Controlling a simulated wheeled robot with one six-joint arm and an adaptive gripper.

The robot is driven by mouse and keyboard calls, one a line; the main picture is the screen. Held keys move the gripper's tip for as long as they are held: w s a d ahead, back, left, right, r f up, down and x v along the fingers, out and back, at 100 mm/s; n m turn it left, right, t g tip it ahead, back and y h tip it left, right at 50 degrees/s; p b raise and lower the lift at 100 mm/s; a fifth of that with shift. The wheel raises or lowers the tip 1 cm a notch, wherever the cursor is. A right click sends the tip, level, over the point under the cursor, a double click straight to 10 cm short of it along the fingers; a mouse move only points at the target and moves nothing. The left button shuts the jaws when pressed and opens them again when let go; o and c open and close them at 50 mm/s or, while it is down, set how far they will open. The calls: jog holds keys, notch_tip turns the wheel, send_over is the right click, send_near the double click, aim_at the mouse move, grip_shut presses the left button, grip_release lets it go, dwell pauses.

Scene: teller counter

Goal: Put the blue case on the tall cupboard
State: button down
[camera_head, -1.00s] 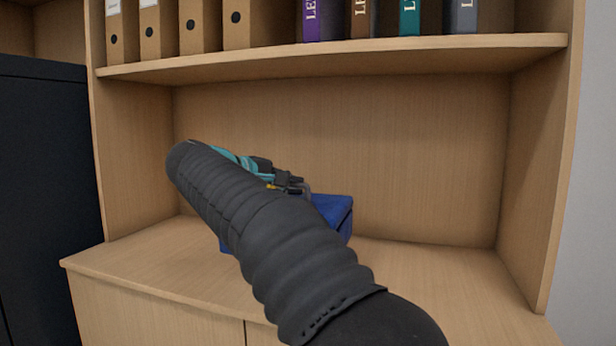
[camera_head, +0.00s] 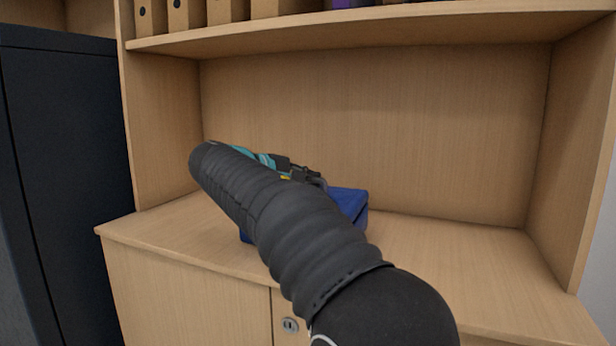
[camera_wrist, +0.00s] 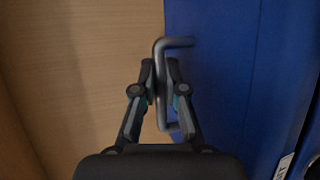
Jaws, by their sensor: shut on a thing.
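The blue case (camera_head: 352,201) rests on the wooden counter shelf of a cupboard, mostly hidden behind my arm in the head view. In the wrist view the blue case (camera_wrist: 225,80) fills the right side, with a grey metal handle (camera_wrist: 160,90) on its near side. My gripper (camera_wrist: 160,80) is shut on that handle, one finger on each side of its bar. In the head view my gripper (camera_head: 318,180) is partly hidden behind my arm, beside the case.
A dark tall cabinet (camera_head: 70,140) stands at the left. Above the case is a wooden shelf (camera_head: 350,30) with binders (camera_head: 185,14). Counter (camera_head: 450,255) to the right of the case is bare. A lock (camera_head: 289,325) shows on the door below.

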jog(key=c, duration=1.2)
grip_release()
jog(key=shift+f, duration=0.1)
jog(key=p+v, duration=0.1)
jog(key=v, duration=1.1)
jog(key=shift+p, duration=0.3)
jog(key=shift+s, duration=0.15)
